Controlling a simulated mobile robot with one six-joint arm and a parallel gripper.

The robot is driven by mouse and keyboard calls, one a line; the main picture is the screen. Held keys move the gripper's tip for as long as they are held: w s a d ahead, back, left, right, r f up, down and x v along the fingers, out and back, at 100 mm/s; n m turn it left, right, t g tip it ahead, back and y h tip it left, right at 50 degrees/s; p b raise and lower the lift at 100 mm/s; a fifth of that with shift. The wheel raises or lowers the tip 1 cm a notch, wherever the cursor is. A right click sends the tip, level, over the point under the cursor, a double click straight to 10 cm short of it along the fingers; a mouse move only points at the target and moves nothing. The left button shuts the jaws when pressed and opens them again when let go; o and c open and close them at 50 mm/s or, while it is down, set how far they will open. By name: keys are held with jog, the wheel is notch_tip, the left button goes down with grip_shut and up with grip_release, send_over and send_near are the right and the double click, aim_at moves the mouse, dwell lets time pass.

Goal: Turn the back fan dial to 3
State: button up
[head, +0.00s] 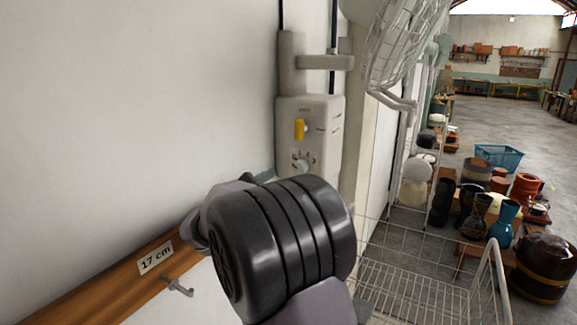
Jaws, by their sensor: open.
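A pale grey fan control box (324,122) is fixed on the white wall, below the bracket of a caged fan (398,45). The box has a yellow switch (299,129) and, below it, a small round pale dial (300,165) with marks around it. The marks are too small to read, so I cannot tell the dial's setting. My arm's large black joint fills the lower middle and hides what lies below the dial. Only a small grey part of my gripper (262,177) shows above that joint, left of and below the dial, apart from it in the picture. Its fingertips are mostly hidden.
A wooden rail (120,285) with a "17 cm" label (155,258) and a hook (178,287) runs along the wall at lower left. A white wire rack (405,285) stands at right. Goblet drums (503,222) and a blue crate (498,158) stand beyond; the floor at far right is open.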

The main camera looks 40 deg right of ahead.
aim_at(298, 169)
jog(key=p+x, duration=0.1)
jog(key=x, duration=0.8)
jog(key=shift+w+d, duration=0.1)
grip_shut()
